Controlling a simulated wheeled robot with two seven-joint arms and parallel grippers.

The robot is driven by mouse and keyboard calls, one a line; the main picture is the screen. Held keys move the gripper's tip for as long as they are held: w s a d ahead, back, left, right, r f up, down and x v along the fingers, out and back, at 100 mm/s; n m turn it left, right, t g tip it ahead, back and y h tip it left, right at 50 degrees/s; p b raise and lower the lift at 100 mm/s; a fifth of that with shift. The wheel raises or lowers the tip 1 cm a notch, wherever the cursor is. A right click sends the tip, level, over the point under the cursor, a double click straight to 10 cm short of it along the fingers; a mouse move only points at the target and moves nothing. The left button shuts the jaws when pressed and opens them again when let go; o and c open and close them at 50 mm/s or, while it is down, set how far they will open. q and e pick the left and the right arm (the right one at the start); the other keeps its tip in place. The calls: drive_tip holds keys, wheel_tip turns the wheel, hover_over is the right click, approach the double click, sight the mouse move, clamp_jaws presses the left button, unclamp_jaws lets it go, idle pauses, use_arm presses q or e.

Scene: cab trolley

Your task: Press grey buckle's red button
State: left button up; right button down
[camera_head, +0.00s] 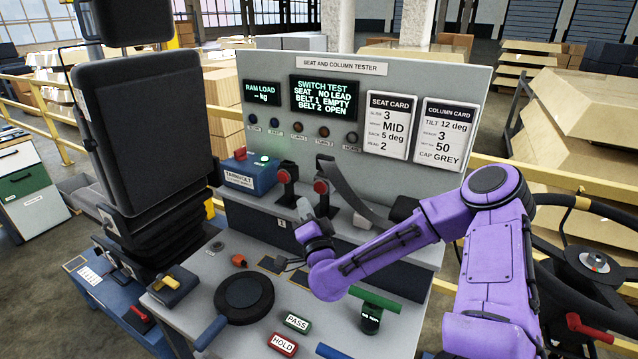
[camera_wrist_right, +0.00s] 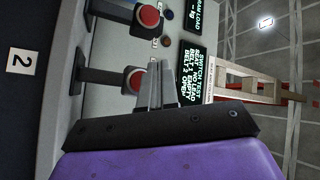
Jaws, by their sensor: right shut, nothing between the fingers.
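Two dark buckle stands with red buttons rise from the bench in front of the tester panel: a left one (camera_head: 284,177) and a right one (camera_head: 321,187). In the head view I cannot tell which is the grey buckle. The wrist view shows the left red button (camera_wrist_right: 148,17) and the right red button (camera_wrist_right: 134,80). My right gripper (camera_head: 304,208) is shut and empty, in front of the right buckle and slightly left of it. In the wrist view its grey fingertips (camera_wrist_right: 157,68) overlap the right button's edge; contact cannot be told. My left gripper is out of view.
The tester panel (camera_head: 440,88) stands behind, its screen (camera_head: 323,95) reading belt 1 empty, belt 2 open. A black strap (camera_head: 345,186) hangs right of the right buckle. A blue box (camera_head: 249,174) stands left. A round black pad (camera_head: 243,297) and green-handled tool (camera_head: 374,301) are nearer.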

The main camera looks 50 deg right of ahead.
sight(320, 188)
drive_tip(key=shift+w+d+p, duration=0.2)
drive_tip(key=shift+d, duration=0.5)
drive_tip(key=shift+w+d+p, duration=0.25)
drive_tip(key=shift+d, duration=0.5)
drive_tip(key=shift+w+d+p, duration=0.2)
drive_tip(key=shift+d, duration=0.5)
drive_tip(key=shift+w+d, duration=0.1)
drive_tip(key=shift+d, duration=0.3)
drive_tip(key=shift+w+d+p, duration=0.15)
drive_tip(key=shift+d+p, duration=0.15)
drive_tip(key=shift+d, duration=0.2)
idle(0.9)
drive_tip(key=shift+a, duration=0.1)
drive_tip(key=shift+s+a, duration=0.25)
drive_tip(key=shift+a, duration=0.55)
